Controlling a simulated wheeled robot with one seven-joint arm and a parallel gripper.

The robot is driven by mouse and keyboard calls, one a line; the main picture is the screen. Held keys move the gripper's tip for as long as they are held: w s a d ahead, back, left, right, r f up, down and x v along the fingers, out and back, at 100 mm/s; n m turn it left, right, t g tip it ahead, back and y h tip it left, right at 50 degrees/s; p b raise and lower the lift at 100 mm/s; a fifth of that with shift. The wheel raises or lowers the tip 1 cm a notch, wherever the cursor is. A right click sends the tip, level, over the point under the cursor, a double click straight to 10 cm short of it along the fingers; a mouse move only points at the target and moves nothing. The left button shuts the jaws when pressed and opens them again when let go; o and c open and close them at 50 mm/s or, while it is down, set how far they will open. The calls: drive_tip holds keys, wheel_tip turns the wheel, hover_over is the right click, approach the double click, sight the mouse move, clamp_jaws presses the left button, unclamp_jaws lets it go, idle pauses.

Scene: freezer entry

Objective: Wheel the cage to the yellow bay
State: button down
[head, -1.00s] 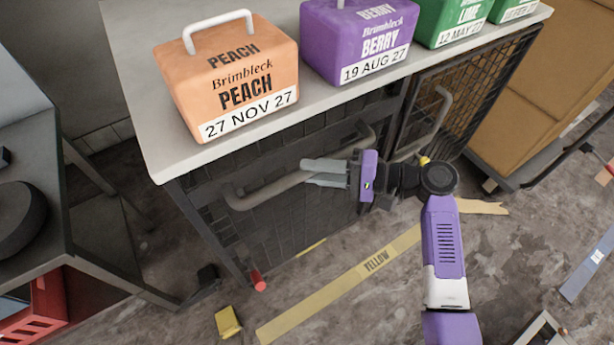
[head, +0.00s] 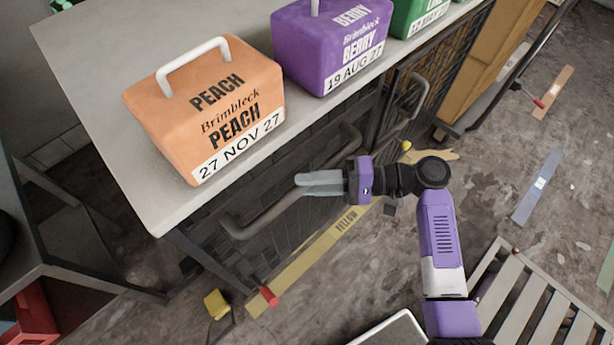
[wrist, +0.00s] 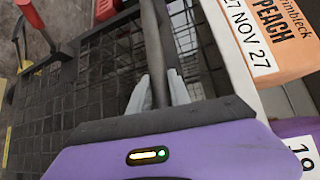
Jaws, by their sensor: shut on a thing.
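The cage is a dark mesh trolley with a grey top (head: 110,130) and a bent grey push handle (head: 262,222) on its near side. My gripper (head: 310,184) is shut on that handle. In the wrist view the two grey fingertips (wrist: 160,90) lie either side of the handle bar (wrist: 158,50). The yellow bay's floor tape (head: 325,243), marked YELLOW, runs along the floor beside the cage's near side. The cage's lower edge reaches close to the tape, and the cage hides the floor behind it.
An orange peach tub (head: 205,108), a purple berry tub (head: 330,45) and a green tub (head: 415,18) stand on the cage. A dark table (head: 70,265) is at left. A slatted pallet (head: 540,300) lies at lower right. Blue tape (head: 537,187) marks open floor at right.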

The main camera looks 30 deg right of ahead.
drive_tip(key=shift+s+a+f, duration=0.25)
drive_tip(key=shift+f, duration=0.15)
drive_tip(key=c, duration=1.3)
unclamp_jaws()
drive_tip(key=shift+c, duration=0.2)
drive_tip(key=shift+o, duration=0.7)
drive_tip(key=shift+w+d+r, duration=0.1)
drive_tip(key=shift+w+r, duration=0.05)
drive_tip(key=shift+r, duration=0.05)
drive_tip(key=b+v, duration=0.1)
drive_tip(key=v, duration=0.6)
drive_tip(key=shift+d, duration=0.35)
drive_tip(key=shift+s, duration=0.3)
